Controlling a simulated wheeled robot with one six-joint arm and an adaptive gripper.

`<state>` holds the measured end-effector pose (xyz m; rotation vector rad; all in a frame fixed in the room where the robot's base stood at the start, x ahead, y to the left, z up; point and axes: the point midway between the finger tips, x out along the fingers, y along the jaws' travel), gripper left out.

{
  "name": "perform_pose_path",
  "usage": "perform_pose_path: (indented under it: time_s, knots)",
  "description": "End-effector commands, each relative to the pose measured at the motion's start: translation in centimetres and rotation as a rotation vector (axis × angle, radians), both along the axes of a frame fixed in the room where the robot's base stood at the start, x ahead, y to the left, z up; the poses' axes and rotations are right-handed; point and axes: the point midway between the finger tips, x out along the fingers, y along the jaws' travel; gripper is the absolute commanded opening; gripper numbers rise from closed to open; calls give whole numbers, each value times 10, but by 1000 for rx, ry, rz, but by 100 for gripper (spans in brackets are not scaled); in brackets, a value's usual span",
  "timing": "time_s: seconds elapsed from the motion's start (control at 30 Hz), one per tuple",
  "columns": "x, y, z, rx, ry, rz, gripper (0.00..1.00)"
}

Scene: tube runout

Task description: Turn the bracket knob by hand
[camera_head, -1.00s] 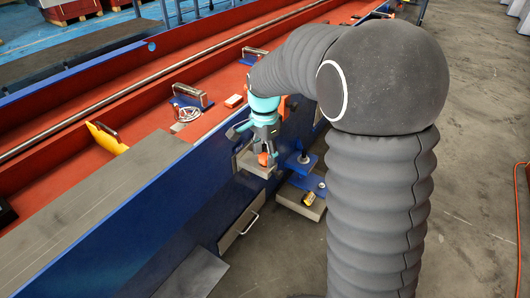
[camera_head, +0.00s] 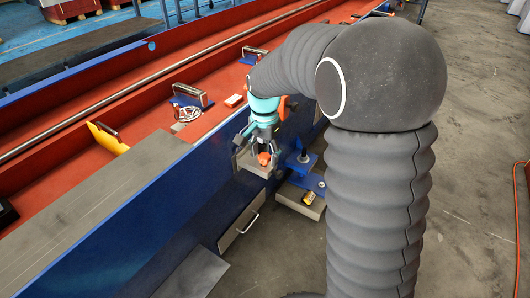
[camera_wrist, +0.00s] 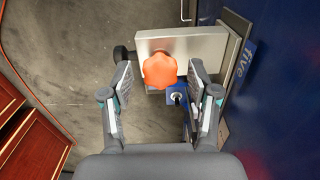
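The bracket knob is orange with a lobed rim (camera_wrist: 160,69). It sits on a pale metal bracket plate (camera_wrist: 205,44) fixed to the side of the blue machine bed. In the head view the knob (camera_head: 264,158) shows just below my gripper (camera_head: 263,147). In the wrist view my gripper (camera_wrist: 160,84) is open, with one finger on each side of the knob and a visible gap to it. The fingers look apart from the knob; their exact height over it is hard to tell.
The blue bed wall (camera_head: 165,215) runs close beside my gripper. Below and right are a blue bracket (camera_head: 305,182) and a grey block. Open concrete floor (camera_head: 470,200) lies to the right.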

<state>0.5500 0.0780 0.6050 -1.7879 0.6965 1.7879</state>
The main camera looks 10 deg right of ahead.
Motion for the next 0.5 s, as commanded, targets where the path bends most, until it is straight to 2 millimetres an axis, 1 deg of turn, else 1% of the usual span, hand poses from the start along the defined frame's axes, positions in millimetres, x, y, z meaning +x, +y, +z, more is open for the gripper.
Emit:
perform_pose_path:
  time_s: [0.23, 0.5]
  knots:
    - [0, 0, 3, 0, -1, -2, 60]
    - [0, 0, 25, 0, -1, -3, 60]
